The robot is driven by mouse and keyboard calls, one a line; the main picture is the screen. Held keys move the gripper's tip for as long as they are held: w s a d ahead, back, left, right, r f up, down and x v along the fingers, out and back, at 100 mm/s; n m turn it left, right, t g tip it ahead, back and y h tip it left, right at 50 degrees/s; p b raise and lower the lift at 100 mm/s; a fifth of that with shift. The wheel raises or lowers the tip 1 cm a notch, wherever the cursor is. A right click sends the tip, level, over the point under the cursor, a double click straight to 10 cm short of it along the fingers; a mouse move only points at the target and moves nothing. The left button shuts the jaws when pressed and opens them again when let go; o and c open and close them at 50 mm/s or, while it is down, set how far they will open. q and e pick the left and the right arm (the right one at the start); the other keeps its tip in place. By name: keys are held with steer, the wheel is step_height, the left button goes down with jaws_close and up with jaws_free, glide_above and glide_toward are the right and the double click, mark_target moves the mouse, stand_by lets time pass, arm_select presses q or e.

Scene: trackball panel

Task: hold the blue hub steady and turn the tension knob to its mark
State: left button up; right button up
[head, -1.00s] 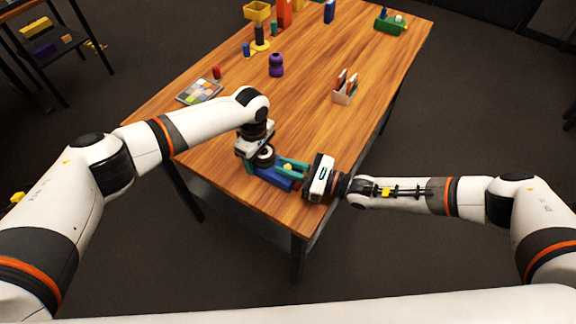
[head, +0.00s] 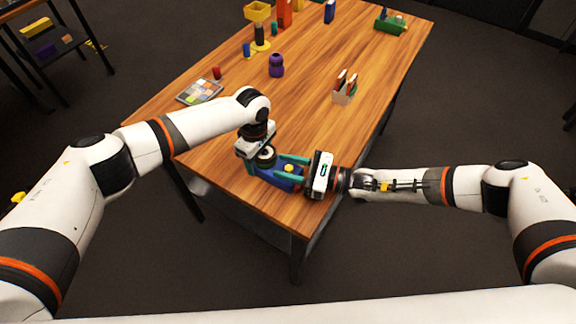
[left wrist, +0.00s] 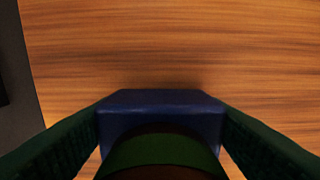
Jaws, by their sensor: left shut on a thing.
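The blue hub (head: 267,174) stands near the table's front corner. My left gripper (head: 261,168) comes down over its left part and is shut on it. In the left wrist view the blue hub (left wrist: 160,101) sits between the two green fingers, with a green-banded round part in front of it. A small yellow piece (head: 289,168), apparently the tension knob, shows at the hub's right part. My right gripper (head: 284,167) reaches in from the right, its teal fingers spread apart on either side of the yellow piece. The knob's mark is too small to make out.
A card holder (head: 343,97), purple figure (head: 276,66), colour-patch tray (head: 199,92) and red piece (head: 216,73) stand farther back.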

steer(key=shift+d, duration=0.1)
steer(key=v, duration=1.2)
